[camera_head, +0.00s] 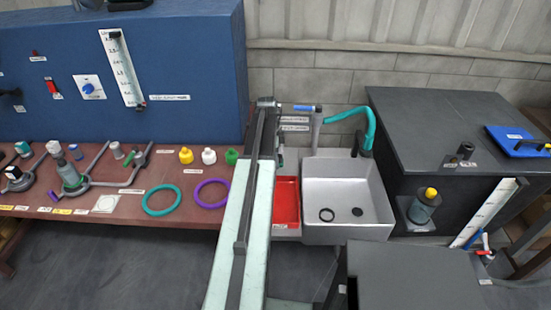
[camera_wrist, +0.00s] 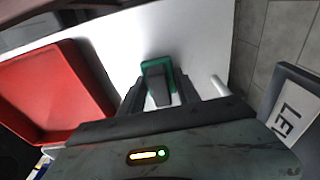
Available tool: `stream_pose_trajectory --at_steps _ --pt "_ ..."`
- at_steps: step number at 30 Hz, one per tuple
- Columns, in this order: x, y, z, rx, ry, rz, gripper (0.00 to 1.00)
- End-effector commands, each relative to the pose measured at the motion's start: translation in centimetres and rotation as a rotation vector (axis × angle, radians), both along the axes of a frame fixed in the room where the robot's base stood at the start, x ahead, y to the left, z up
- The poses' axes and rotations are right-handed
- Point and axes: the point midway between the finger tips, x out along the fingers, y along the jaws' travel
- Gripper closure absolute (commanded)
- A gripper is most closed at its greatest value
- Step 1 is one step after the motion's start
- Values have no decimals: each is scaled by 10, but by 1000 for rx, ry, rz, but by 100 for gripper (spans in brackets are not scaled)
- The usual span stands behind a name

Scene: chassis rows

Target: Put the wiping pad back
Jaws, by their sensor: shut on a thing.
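The wiping pad (camera_wrist: 181,77), green with a dark grey block on top, shows in the wrist view between the fingertips of my gripper (camera_wrist: 161,90). My gripper is shut on it. The pad is over a white surface (camera_wrist: 125,42); I cannot tell whether it touches it. A red tray (camera_wrist: 55,92) lies to the left of the pad in the wrist view. It also shows in the head view (camera_head: 286,203), left of the sink. In the head view my arm hides the gripper and the pad.
The white sink (camera_head: 375,212) has a dark ring (camera_head: 327,214) inside and a teal hose tap (camera_head: 352,114) behind. A dark cabinet (camera_head: 430,110) stands to the right. A bench (camera_head: 120,205) with rings and several fittings stands left.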

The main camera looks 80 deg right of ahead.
Motion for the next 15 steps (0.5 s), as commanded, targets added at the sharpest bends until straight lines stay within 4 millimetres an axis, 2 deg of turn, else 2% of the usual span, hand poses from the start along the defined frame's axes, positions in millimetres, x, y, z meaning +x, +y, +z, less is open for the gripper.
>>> stream_pose_trajectory --at_steps 1,3,11,15 --pt "0 0 -2 0 0 0 58" --pt "0 0 -1 0 0 0 39" --pt "1 1 0 1 0 1 39" --pt "1 1 10 1 0 1 39"
